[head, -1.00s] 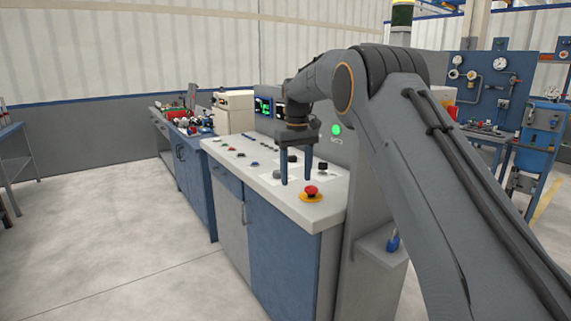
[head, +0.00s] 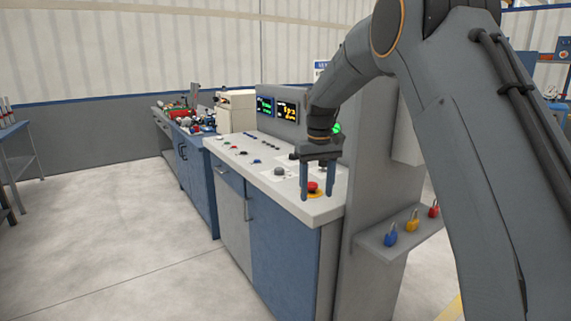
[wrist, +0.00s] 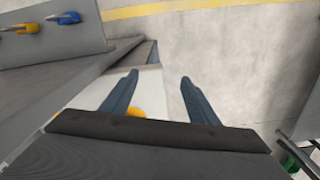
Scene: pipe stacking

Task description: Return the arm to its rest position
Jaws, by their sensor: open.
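My gripper (head: 317,190) is open and empty, its two blue-grey fingers pointing down at the near end of the control console (head: 262,165). In the head view the fingers stand on either side of a red emergency button (head: 314,186) on a yellow base; I cannot tell the height between them. In the wrist view the fingers (wrist: 157,95) are spread apart with nothing between them. A yellow edge of the button base (wrist: 135,112) shows below the left finger, mostly hidden by the gripper body. My arm rises to the upper right and bends down to the console.
A grey side shelf (head: 375,240) holds blue (head: 390,234), yellow (head: 412,220) and red (head: 433,209) padlocks. Two lit screens (head: 275,107) and a green light stand behind the console. A cluttered blue bench (head: 190,150) is farther back. The floor at left (head: 110,220) is clear.

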